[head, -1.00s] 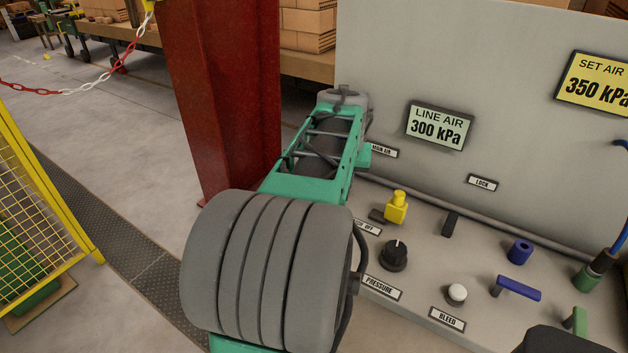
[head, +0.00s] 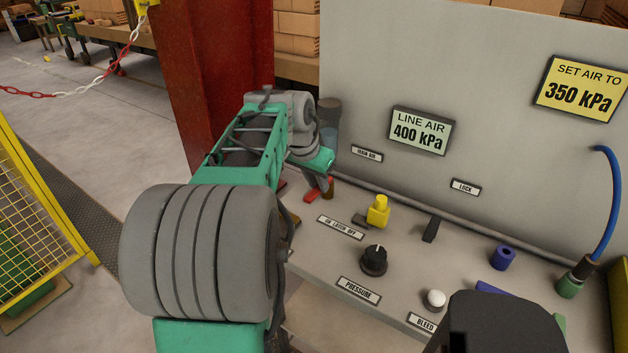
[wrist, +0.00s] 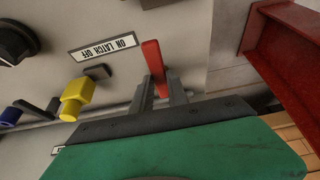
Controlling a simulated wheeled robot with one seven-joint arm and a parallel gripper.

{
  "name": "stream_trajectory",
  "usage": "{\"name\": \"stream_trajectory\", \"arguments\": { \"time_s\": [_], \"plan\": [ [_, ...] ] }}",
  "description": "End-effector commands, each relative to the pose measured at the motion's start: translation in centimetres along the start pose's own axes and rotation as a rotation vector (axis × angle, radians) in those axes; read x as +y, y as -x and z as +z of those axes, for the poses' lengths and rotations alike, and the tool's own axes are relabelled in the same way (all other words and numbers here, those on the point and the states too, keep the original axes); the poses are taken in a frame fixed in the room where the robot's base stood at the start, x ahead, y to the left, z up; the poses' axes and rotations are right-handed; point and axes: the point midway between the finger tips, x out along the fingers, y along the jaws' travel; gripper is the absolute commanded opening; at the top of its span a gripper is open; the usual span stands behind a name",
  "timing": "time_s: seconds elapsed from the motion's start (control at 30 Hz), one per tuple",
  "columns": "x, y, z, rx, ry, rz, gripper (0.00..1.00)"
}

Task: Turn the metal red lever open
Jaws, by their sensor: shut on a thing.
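The red lever (head: 312,195) is at the left end of the grey control panel, below the MAIN AIR label (head: 367,154). In the wrist view the red lever (wrist: 152,58) sticks out beyond my gripper's two grey fingers. My gripper (wrist: 161,88) is shut on the lever, with its lower part hidden between the fingers. In the head view my gripper (head: 325,184) is partly hidden by my green and grey arm. The LINE AIR display (head: 421,131) reads 400 kPa.
The panel holds a yellow latch knob (head: 378,212), a black PRESSURE knob (head: 373,261), a white BLEED button (head: 435,299) and a blue knob (head: 503,258). A sign (head: 580,88) reads SET AIR TO 350 kPa. A red column (head: 215,85) stands behind my arm.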

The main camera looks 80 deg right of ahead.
Motion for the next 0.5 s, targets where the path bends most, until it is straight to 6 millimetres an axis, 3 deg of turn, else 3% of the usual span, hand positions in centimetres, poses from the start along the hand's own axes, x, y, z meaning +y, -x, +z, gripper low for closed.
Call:
{"name": "stream_trajectory", "arguments": {
  "time_s": [0.17, 0.2, 0.5],
  "plan": [
    [-0.05, 0.12, -0.15, 0.005, -0.003, -0.002, 0.00],
    [-0.05, 0.12, -0.15, 0.005, -0.003, -0.002, 0.20],
    [-0.06, 0.06, -0.03, 0.002, 0.000, -0.001, 0.42]
  ]
}}
